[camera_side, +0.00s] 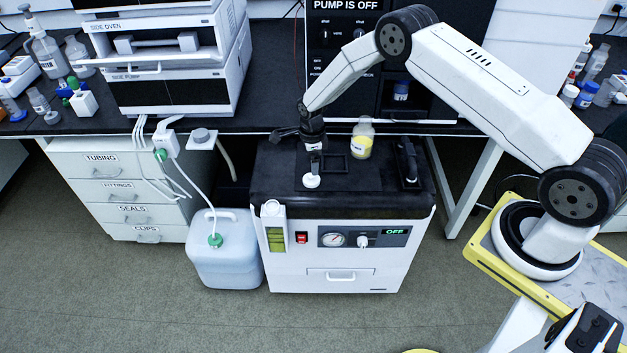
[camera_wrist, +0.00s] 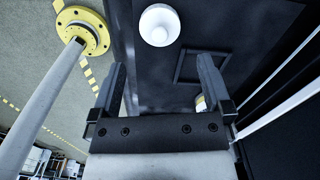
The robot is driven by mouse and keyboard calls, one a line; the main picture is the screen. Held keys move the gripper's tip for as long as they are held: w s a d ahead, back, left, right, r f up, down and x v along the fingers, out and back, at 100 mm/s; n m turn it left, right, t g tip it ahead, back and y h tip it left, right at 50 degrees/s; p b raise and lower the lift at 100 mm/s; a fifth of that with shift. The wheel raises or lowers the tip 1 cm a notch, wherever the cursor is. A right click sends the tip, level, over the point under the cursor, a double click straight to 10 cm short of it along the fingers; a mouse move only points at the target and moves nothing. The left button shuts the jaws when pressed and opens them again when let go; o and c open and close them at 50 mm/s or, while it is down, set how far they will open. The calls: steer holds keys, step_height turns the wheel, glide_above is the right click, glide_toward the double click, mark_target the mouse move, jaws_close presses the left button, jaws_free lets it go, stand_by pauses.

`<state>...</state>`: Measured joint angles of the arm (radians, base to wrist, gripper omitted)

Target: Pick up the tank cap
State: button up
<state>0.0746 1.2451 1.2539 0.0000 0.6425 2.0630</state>
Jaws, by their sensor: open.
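A white round cap (camera_side: 311,181), which looks like the tank cap, sits on the black top of the pump cart (camera_side: 340,250), near its front edge. In the wrist view the white cap (camera_wrist: 159,25) lies beyond my fingertips, roughly centred between them and apart from them. My gripper (camera_side: 313,153) is above the cart top, just behind the cap. In the wrist view my gripper (camera_wrist: 161,68) has its two fingers spread wide with nothing between them.
A black handle-like part (camera_side: 407,162) is farther right. A square frame (camera_wrist: 202,67) lies on the cart top. A jerrycan (camera_side: 225,260) with a tube stands left of the cart.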

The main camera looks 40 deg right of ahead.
mark_target(311, 178)
steer(key=shift+f, duration=0.9)
steer(key=shift+f, duration=0.1)
steer(key=shift+d+f, duration=0.1)
steer(key=shift+f, duration=2.4)
steer(key=c, duration=1.3)
steer(key=shift+o, duration=0.2)
steer(key=shift+r, duration=0.2)
